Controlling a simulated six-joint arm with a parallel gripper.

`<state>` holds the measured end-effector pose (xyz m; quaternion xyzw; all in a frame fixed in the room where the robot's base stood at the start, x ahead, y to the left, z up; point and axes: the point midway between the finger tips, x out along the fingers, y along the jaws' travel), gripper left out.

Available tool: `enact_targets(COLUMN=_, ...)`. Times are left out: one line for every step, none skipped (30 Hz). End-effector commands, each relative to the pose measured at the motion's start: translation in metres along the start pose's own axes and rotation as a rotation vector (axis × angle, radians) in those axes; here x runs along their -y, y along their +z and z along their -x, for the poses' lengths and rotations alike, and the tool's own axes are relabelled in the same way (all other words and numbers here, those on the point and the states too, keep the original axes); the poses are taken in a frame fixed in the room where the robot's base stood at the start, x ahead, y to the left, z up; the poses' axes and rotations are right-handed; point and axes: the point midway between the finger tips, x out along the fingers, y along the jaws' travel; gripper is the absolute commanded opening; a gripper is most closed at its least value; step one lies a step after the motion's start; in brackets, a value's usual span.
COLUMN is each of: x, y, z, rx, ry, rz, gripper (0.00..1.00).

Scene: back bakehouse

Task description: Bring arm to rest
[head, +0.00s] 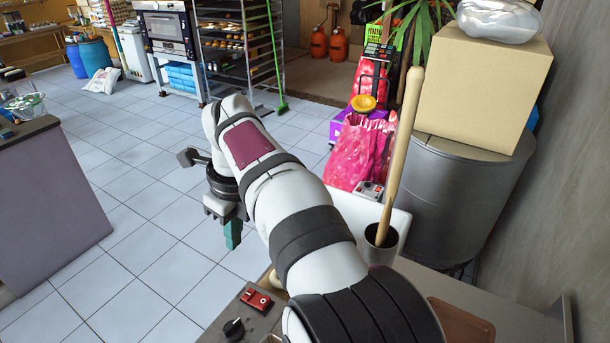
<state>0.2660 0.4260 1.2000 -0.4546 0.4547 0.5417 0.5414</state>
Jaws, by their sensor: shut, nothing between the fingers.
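My arm reaches from the lower right up toward the middle of the head view, its white links with dark bands covering part of the bench. My gripper (232,234) hangs at the arm's far end, pointing down, with greenish fingertips close together and nothing between them. It is over the tiled floor in the picture, left of the bench edge. What lies behind the arm is hidden.
A bench (470,295) at lower right carries a red device (257,299), a black knob (234,328) and a cup (380,246) with a long wooden rod (400,160). A grey bin (455,195) bears a cardboard box (485,88).

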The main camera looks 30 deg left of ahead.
Motion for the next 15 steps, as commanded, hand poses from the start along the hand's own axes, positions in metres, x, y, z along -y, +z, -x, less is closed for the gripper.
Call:
enact_targets(x=0.002, y=-0.004, z=0.002, rx=-0.001, ry=-0.001, rz=0.005, gripper=0.0)
enact_targets(x=0.005, y=-0.01, z=0.005, rx=-0.001, ry=-0.002, rz=0.017, gripper=0.0)
enact_targets(x=0.012, y=-0.026, z=0.012, rx=-0.004, ry=-0.003, rz=0.045, gripper=0.0)
enact_targets(x=0.018, y=-0.043, z=0.019, rx=-0.008, ry=-0.004, rz=0.078, gripper=0.0)
enact_targets(x=0.025, y=-0.066, z=0.028, rx=-0.011, ry=-0.006, rz=0.123, gripper=0.0)
enact_targets(x=0.03, y=-0.103, z=0.04, rx=-0.016, ry=-0.005, rz=0.195, gripper=0.0)
enact_targets(x=0.032, y=-0.134, z=0.048, rx=-0.02, ry=-0.003, rz=0.256, gripper=0.0)
enact_targets(x=0.03, y=-0.167, z=0.055, rx=-0.024, ry=-0.002, rz=0.323, gripper=0.0)
enact_targets(x=0.021, y=-0.208, z=0.062, rx=-0.027, ry=0.003, rz=0.417, gripper=0.0)
enact_targets(x=0.011, y=-0.239, z=0.065, rx=-0.028, ry=0.006, rz=0.488, gripper=0.0)
enact_targets(x=-0.001, y=-0.267, z=0.066, rx=-0.03, ry=0.009, rz=0.559, gripper=0.0)
enact_targets(x=-0.022, y=-0.3, z=0.065, rx=-0.028, ry=0.014, rz=0.651, gripper=0.0)
enact_targets(x=-0.038, y=-0.321, z=0.061, rx=-0.026, ry=0.016, rz=0.718, gripper=0.0)
enact_targets(x=-0.054, y=-0.339, z=0.057, rx=-0.024, ry=0.018, rz=0.78, gripper=0.0)
enact_targets(x=-0.076, y=-0.358, z=0.049, rx=-0.02, ry=0.021, rz=0.856, gripper=0.0)
